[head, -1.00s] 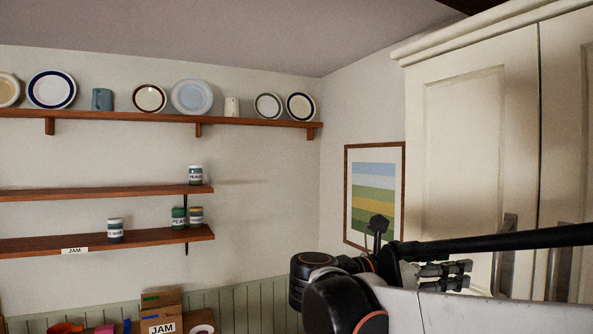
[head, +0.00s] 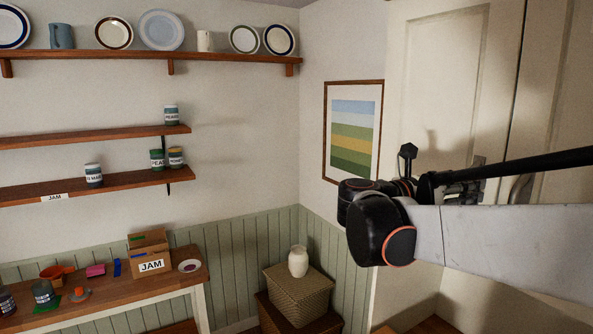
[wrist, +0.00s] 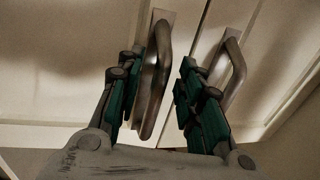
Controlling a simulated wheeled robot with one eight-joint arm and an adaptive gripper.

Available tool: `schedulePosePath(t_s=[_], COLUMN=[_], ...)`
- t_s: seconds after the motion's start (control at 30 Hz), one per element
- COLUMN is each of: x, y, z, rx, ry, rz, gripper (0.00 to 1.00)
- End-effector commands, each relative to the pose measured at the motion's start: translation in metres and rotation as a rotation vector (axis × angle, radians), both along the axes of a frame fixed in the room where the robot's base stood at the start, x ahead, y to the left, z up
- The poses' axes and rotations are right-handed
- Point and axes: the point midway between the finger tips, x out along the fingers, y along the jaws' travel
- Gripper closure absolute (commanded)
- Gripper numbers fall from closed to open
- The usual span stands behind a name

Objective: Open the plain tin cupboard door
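A tall cream cupboard has two plain panelled doors, both shut; the left door (head: 445,90) and the right door (head: 570,110) meet at a vertical seam. Each has a metal bar handle beside the seam. In the wrist view the left door's handle (wrist: 155,85) stands between the two fingers of my gripper (wrist: 162,62), nearer the left finger. The right door's handle (wrist: 232,72) is beyond the right finger, outside the grasp. My gripper (head: 462,188) is open, with a gap right of the left handle. In the head view my arm partly hides the handles.
A framed striped picture (head: 353,130) hangs on the wall left of the cupboard. Below stand a woven basket (head: 298,295) with a white vase (head: 298,261) on it. A wooden bench (head: 170,280) holding a jam box (head: 150,255) and shelves are at left, away from the arm.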

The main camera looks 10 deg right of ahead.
Motion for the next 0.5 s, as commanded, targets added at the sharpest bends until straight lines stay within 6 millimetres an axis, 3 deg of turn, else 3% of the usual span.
schedulePosePath(t_s=[0.4,0.43,0.5], x=[0.0024,0.0024,0.0024], y=[-0.0098,-0.0098,-0.0097], z=[-0.0003,-0.0003,-0.0003], rx=[0.000,0.000,0.000], ry=[0.000,0.000,0.000], rz=[0.001,0.001,0.000], gripper=[0.66,0.68,0.84])
